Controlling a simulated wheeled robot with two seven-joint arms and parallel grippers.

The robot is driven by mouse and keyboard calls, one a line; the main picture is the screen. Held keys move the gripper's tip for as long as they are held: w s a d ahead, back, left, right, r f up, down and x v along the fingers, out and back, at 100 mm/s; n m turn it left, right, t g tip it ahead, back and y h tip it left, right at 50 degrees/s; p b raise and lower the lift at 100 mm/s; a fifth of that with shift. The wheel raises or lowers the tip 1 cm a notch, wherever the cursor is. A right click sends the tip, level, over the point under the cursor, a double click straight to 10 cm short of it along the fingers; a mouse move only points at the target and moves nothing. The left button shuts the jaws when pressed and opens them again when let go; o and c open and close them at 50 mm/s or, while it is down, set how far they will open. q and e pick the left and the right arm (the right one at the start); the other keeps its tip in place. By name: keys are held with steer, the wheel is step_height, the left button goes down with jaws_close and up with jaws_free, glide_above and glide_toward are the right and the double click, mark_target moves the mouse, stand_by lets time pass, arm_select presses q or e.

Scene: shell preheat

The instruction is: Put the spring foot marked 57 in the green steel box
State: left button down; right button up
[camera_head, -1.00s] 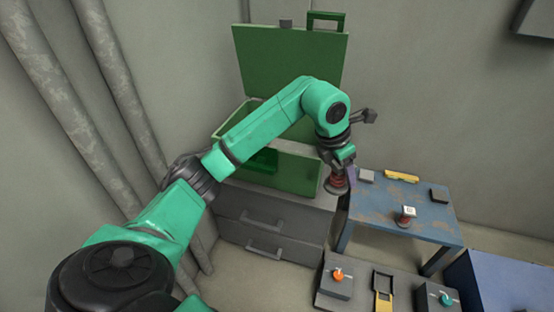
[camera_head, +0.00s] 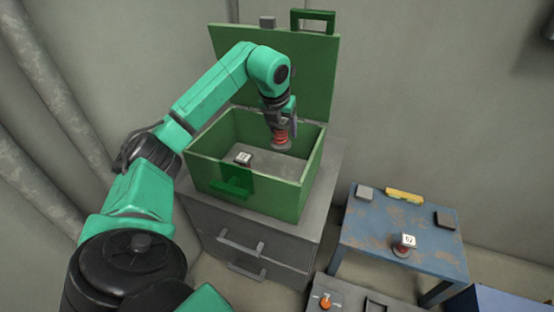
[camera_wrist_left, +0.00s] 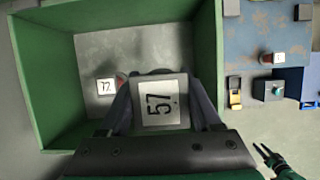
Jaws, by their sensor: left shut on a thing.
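The green steel box (camera_head: 288,192) stands with its lid up on a grey drawer cabinet. My left gripper (camera_head: 281,124) is shut on a red-coiled spring foot (camera_head: 281,140), held upright over the box's inside. I cannot tell whether its base touches the floor. The wrist view shows its white tag marked 57 (camera_wrist_left: 160,103) between the fingers of the left gripper (camera_wrist_left: 158,88). Another spring foot (camera_head: 243,158) with a white tag, reading like 72, is in the box. What looks like my right gripper (camera_wrist_left: 264,152) shows small in the wrist view, its jaw state unclear.
The box's raised lid (camera_head: 310,75) stands behind my arm. The box floor right of the tagged foot is bare.

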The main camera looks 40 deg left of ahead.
arm_select(q)
step_height(320, 180, down, 17)
steer(key=b, duration=0.3)
steer(key=shift+c, duration=0.4)
jaws_free()
arm_select(e)
step_height(320, 180, up, 9)
steer(key=w+a, duration=0.1)
steer(key=shift+w+a, duration=0.35)
steer(key=shift+w, duration=0.05)
steer(key=shift+r+y, duration=0.1)
steer(key=shift+y, duration=0.2)
arm_select(q)
steer(key=p+v, duration=0.1)
steer(key=v, duration=1.1)
steer(key=shift+p, duration=0.4)
arm_select(e)
steer(key=f, duration=0.5)
steer(key=shift+s+d+f, duration=0.1)
steer(key=shift+s+d, duration=0.1)
steer(key=shift+d, duration=0.15)
arm_select(q)
steer(key=shift+d, duration=0.1)
